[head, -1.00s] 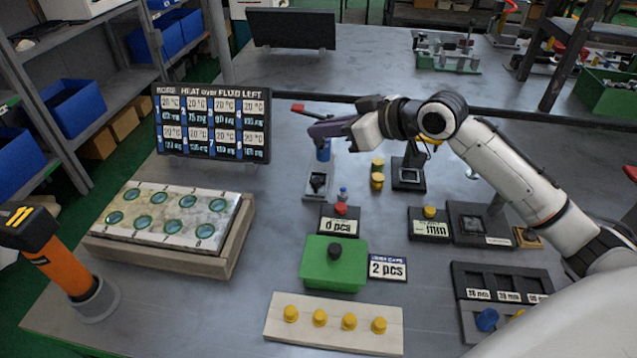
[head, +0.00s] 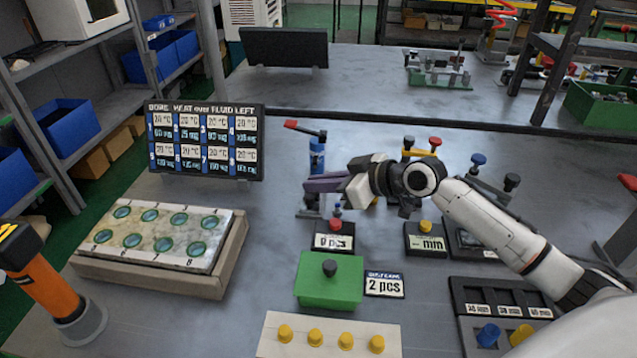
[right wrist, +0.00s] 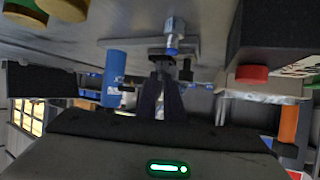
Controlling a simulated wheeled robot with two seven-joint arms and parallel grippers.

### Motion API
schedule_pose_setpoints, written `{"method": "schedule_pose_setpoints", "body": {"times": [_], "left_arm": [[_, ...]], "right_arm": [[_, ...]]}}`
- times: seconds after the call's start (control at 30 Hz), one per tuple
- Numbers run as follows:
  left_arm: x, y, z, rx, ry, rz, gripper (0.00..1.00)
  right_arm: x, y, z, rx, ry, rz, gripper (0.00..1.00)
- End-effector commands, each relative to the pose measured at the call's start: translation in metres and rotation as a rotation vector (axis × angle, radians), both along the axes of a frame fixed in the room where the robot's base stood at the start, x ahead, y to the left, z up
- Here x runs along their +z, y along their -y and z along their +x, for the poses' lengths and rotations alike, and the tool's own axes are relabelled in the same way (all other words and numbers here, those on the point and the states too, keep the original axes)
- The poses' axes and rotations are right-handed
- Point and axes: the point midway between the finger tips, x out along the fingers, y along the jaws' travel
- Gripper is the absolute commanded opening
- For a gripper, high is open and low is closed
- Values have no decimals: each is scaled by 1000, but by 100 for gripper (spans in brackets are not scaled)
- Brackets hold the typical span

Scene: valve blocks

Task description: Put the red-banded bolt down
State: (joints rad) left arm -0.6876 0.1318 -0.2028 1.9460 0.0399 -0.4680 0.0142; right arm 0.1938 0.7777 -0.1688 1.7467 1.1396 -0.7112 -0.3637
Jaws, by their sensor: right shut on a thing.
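My right gripper (head: 308,187) reaches in from the right, low over the bench behind the red-button counter (head: 335,227). It also shows in the right wrist view (right wrist: 163,75), with its dark fingers close together. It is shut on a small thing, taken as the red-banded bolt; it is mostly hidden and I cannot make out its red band. A silver bolt with a blue band (right wrist: 173,40) stands just beyond the fingertips in the wrist view. A blue cylinder (right wrist: 115,80) stands beside the fingers there. My left gripper is not in view.
A green box (head: 330,280) with a black knob stands in front of the counter. The valve block (head: 165,237) lies at left, below the display board (head: 208,140). A pale strip with yellow knobs (head: 330,335) is at the front.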

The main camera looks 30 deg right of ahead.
Motion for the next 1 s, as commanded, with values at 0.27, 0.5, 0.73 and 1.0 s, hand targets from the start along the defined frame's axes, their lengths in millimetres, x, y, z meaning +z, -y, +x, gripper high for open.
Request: {"method": "schedule_pose_setpoints", "body": {"times": [0.27, 0.5, 0.73, 1.0], "left_arm": [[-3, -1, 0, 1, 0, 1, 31], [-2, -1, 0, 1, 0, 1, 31], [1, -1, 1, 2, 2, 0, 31], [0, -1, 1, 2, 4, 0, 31]], "right_arm": [[-4, 0, 0, 0, -1, 0, 0], [-3, 0, 0, 0, -1, 0, 16], [2, 3, -4, -1, -2, -3, 16], [23, 24, -45, 0, -5, -7, 16]]}}
